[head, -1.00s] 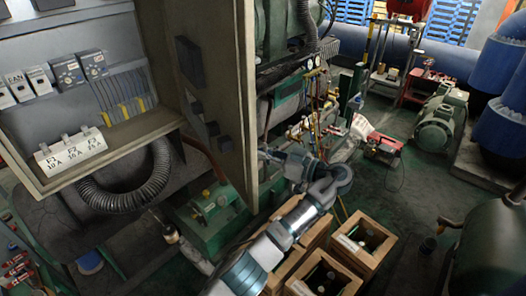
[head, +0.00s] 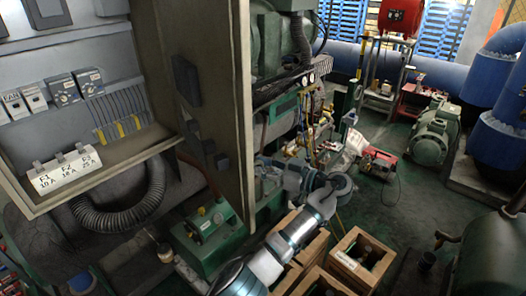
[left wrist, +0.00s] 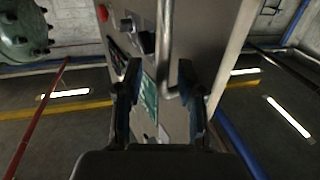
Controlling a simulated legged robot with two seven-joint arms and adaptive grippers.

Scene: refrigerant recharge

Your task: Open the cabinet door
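The grey cabinet (head: 22,196) stands at the left in the head view, its interior exposed. Its door (head: 215,95) stands swung open, with the inner face towards me. In the left wrist view the door's outer face (left wrist: 143,72) fills the middle, with a bar handle (left wrist: 165,45) on it. My left gripper (left wrist: 160,100) is open, its two fingers spread in front of that face. The handle's lower end shows between the fingers; contact cannot be told. In the head view my left gripper (head: 268,172) is beside the door's free edge, partly hidden by it. My right gripper is not in view.
Open wooden crates (head: 362,257) stand on the floor below my left arm. A green machine (head: 205,235) sits under the door. Hoses and gauges (head: 310,80) are behind the door.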

